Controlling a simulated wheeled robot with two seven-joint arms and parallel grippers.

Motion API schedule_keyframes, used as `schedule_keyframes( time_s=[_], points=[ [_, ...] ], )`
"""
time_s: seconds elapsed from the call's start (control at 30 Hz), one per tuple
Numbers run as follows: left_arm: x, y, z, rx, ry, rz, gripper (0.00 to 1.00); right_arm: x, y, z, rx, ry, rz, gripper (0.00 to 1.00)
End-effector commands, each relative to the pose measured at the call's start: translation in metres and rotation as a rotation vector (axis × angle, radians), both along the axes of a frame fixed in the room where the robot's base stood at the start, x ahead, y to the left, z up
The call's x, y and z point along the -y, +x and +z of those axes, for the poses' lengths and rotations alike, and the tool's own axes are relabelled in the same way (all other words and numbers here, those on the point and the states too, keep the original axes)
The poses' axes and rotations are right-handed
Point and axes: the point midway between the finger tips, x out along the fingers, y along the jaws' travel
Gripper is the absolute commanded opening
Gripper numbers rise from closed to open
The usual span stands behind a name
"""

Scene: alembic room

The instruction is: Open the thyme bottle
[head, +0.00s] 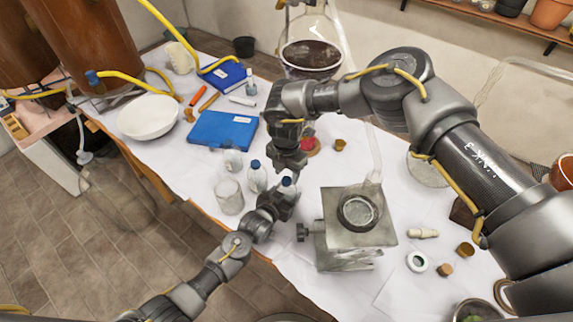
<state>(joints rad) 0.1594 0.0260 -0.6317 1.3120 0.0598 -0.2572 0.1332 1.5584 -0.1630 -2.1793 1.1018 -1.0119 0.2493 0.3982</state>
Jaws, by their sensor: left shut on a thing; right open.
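A small bottle with a blue cap (287,182) stands upright between my two grippers near the table's front edge. Its label cannot be read, so I cannot tell from it that this is the thyme bottle. My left gripper (280,203) is shut on this bottle's body and hides most of it. My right gripper (288,166) is open just above the cap, pointing down. I cannot tell whether its fingers touch the cap. Another blue-capped bottle (256,177) stands just to the left, and a further small bottle (233,159) is behind it.
A whitish jar (229,197) stands left of the bottles. A metal stove-like box (345,248) is close on the right. Behind lie a blue book (222,131), a white bowl (148,117) and a red-topped item (312,147). A large glass vessel (310,58) stands at the back.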

Motion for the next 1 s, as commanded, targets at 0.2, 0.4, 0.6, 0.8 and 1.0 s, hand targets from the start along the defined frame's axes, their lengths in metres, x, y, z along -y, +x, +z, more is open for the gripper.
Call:
schedule_keyframes(
  time_s=[0.2,0.4,0.6,0.8,1.0],
  points=[
    [-0.001,0.000,-0.001,-0.002,0.002,0.001,0.00,0.000,0.000,-0.022,-0.001,-0.002,0.000,0.47],
    [-0.001,0.000,-0.001,-0.002,0.002,0.001,0.00,0.000,0.000,-0.026,0.000,0.000,0.000,0.47],
    [-0.001,0.000,-0.002,-0.003,0.002,0.001,0.00,0.000,0.000,-0.025,0.000,0.000,0.000,0.40],
    [-0.001,-0.001,-0.002,-0.003,0.002,0.001,0.00,0.000,0.000,-0.025,-0.001,-0.001,0.000,0.14],
    [-0.001,-0.001,-0.002,-0.003,0.002,0.001,0.00,0.000,0.000,-0.025,-0.001,-0.001,0.012,0.01]
  ],
)
